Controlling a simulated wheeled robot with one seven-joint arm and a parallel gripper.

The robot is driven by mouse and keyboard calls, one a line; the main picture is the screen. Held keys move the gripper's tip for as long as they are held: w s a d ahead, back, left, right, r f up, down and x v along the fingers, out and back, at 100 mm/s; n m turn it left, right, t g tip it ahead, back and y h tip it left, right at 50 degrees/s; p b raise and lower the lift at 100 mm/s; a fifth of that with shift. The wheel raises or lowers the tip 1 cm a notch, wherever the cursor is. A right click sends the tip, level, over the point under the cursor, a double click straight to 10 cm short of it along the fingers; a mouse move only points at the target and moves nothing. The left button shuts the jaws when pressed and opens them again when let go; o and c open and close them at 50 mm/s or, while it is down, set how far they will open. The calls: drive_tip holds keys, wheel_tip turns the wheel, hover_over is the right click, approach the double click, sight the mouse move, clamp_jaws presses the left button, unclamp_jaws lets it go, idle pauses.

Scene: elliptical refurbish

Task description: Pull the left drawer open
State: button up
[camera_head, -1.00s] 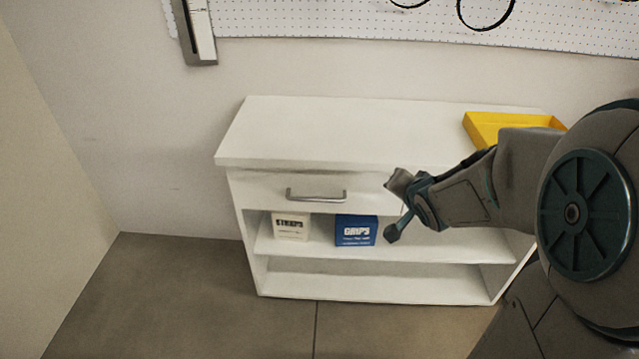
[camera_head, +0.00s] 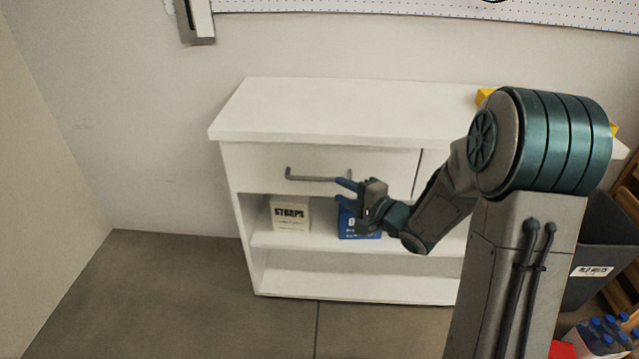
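The left drawer (camera_head: 258,160) is the white front at the upper left of the white cabinet, and it looks closed. Its grey bar handle (camera_head: 310,179) runs across the middle of the front. My gripper (camera_head: 340,192) is at the right end of the handle, with its fingers apart and pointing left. One finger overlaps the handle's right end in the picture; I cannot tell whether it touches. Nothing shows between the fingers. My gripper hides part of the handle's right end.
The white cabinet top (camera_head: 330,110) is bare on the left. A box marked STRAPS (camera_head: 290,213) and a blue box (camera_head: 350,226) stand on the shelf below. A dark bin (camera_head: 600,240) and a crate of bottles (camera_head: 605,335) are at right. The floor (camera_head: 190,300) at front left is clear.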

sight(322, 180)
drive_tip(key=b+x, duration=0.2)
drive_tip(key=x, duration=0.7)
drive_tip(key=shift+w+a+f, duration=0.1)
clamp_jaws()
